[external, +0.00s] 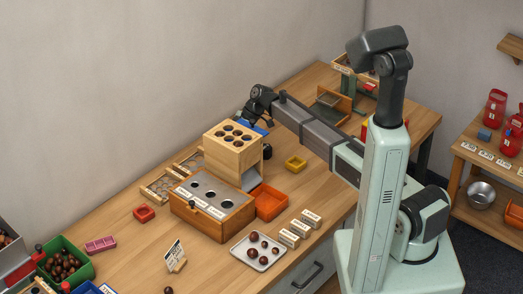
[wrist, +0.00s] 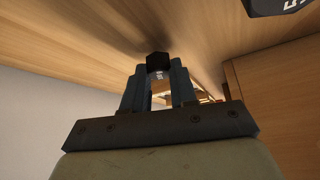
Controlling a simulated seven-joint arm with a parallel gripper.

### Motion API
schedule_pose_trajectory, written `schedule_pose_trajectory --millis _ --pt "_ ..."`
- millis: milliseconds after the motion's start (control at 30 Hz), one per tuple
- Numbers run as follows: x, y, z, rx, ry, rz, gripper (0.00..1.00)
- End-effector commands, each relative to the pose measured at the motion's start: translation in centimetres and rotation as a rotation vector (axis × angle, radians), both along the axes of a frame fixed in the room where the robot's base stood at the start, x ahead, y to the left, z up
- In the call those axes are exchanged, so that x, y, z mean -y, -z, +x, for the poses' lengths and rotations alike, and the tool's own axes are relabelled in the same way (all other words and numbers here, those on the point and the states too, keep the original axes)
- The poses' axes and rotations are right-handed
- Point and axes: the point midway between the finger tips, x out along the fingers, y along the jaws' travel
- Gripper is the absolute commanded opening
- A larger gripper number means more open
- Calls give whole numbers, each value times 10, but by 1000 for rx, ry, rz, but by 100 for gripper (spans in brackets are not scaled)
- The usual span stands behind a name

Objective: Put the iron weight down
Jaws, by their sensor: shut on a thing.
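In the wrist view, my gripper (wrist: 158,72) is shut on a small black faceted piece, the iron weight (wrist: 157,59), with pale marking below it. The weight sits between the two fingertips, close to the wooden surface; I cannot tell whether it touches. In the external view, my gripper (external: 257,106) is at the back of the table, behind the tall wooden block with holes, above a blue item (external: 256,126). The held weight cannot be made out there.
Another black piece with white marking (wrist: 278,5) shows at the wrist view's top right. A dark round thing (external: 267,151) stands beside the wooden block (external: 229,157).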

Motion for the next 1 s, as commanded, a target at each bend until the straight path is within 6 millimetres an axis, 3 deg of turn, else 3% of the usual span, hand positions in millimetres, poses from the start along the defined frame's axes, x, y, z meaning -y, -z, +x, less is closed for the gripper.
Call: schedule_pose_trajectory --millis 467,500,733,1000 --pt "0 10 0 1 0 1 0" --pt "0 10 0 1 0 1 30" --pt "0 10 0 1 0 1 52" --pt "0 9 0 1 0 1 52"
